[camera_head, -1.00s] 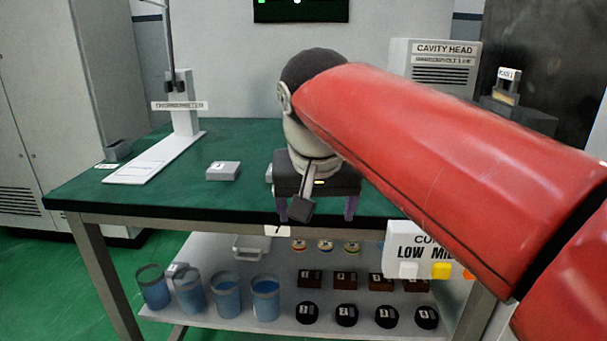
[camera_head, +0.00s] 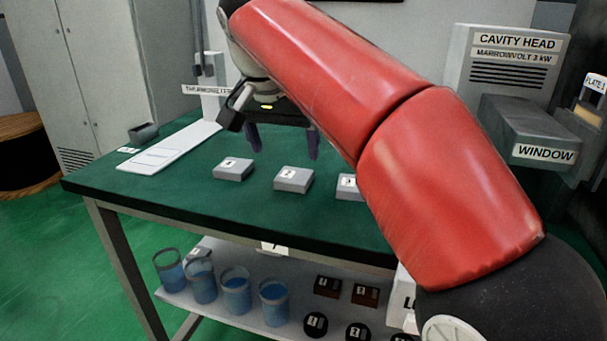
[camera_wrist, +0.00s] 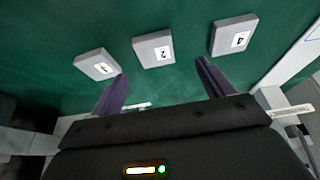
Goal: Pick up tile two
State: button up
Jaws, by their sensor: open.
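Tile two is the middle of three light grey blocks on the green table; it shows in the head view (camera_head: 292,182) and in the wrist view (camera_wrist: 152,47), where its label reads 2. My gripper (camera_head: 283,150) is open, with two purple fingers pointing down. In the head view it hangs behind the row of tiles. In the wrist view my gripper (camera_wrist: 162,70) has tile two just beyond and between its fingertips, with nothing held. Its height above the table is hard to tell.
A tile (camera_head: 233,170) lies left of tile two and another (camera_head: 350,187) lies right, partly hidden by my arm. A white thermometer stand (camera_head: 170,147) is at the table's left. Blue beakers (camera_head: 237,296) stand on the lower shelf. A window box (camera_head: 530,130) is at right.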

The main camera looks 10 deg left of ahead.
aim_at(294, 176)
jog(key=x, duration=0.2)
jog(key=b+x, duration=0.1)
jog(key=x, duration=0.3)
jog(key=shift+d+f, duration=0.35)
jog(key=c, duration=1.2)
